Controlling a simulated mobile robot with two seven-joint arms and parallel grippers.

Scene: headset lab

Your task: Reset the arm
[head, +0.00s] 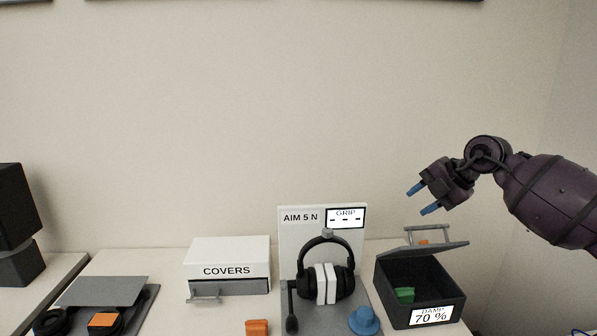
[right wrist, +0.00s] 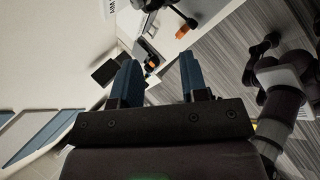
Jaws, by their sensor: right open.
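My right arm comes in from the right edge of the head view. My right gripper (head: 423,198) is raised above the open dark box, in front of the bare wall. Its two blue fingers are apart with nothing between them, and they point left and down. In the right wrist view the same gripper (right wrist: 160,65) shows its blue fingers spread and empty, with a tilted view of the bench and the grey floor beyond. My left gripper does not show in the head view. Dark arm-like links of mine show at the right of the wrist view.
The dark box (head: 386,279), lid raised and display reading 70 %, holds a green piece (head: 404,295). A black headset (head: 345,283) sits at the AIM 5 N stand (head: 300,236). Further left are the COVERS box (head: 228,254) and a grey-lidded tray (head: 102,290). An orange block (head: 257,327) and blue knob (head: 364,320) lie in front.

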